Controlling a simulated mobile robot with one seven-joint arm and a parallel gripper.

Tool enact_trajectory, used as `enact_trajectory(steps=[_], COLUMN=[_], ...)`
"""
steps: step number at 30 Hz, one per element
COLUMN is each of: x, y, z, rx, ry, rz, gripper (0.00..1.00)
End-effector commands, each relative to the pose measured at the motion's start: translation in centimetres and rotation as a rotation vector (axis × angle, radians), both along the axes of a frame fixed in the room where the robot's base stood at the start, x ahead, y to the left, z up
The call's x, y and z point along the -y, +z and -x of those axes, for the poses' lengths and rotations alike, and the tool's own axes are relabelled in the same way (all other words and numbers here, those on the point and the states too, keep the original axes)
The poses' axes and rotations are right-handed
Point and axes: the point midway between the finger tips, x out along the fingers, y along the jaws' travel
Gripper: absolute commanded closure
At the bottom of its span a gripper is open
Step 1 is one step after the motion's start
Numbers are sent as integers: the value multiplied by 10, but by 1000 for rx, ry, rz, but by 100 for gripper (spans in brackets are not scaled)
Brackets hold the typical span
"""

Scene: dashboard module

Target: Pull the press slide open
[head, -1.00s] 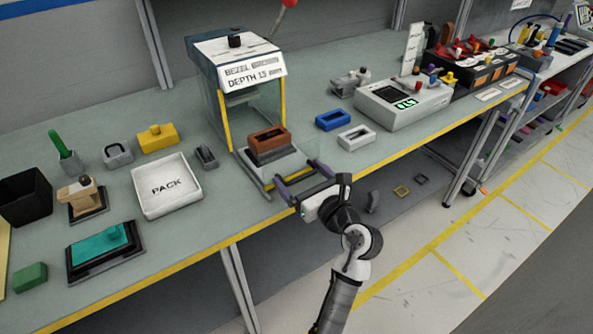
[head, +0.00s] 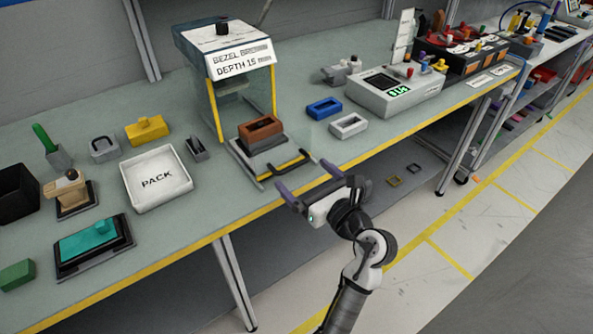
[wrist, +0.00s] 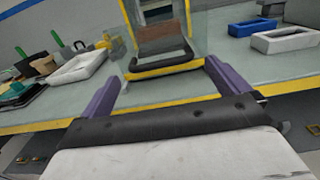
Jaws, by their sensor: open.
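The press (head: 225,52) stands on the bench, with a grey top, yellow front posts and a label reading "BEZEL" and "DEPTH 15". Its slide (head: 250,167) sits low at the front and carries a brown bezel (head: 261,127) in a grey holder. The slide has a dark handle (head: 291,164) at its front. My gripper (head: 308,179) has its two purple fingers spread and empty, just in front of the handle and apart from it. In the wrist view, the bezel (wrist: 163,45) shows ahead, between and beyond the fingers.
The white PACK tray (head: 157,207) and a teal-topped fixture (head: 93,246) lie left. Blue (head: 324,109) and white (head: 348,125) frames and a meter box (head: 395,92) lie right. The yellow bench edge (head: 215,236) runs below my gripper. Open floor lies to the right.

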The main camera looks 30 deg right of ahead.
Motion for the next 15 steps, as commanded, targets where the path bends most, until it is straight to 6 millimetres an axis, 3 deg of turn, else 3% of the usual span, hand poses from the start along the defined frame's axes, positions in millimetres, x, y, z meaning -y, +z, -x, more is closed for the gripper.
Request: enact_trajectory(steps=[6,15], x=[2,3], y=[-3,-1], z=[51,86], rx=[1,0], ry=[-3,0], rz=[1,0], gripper=[0,0])
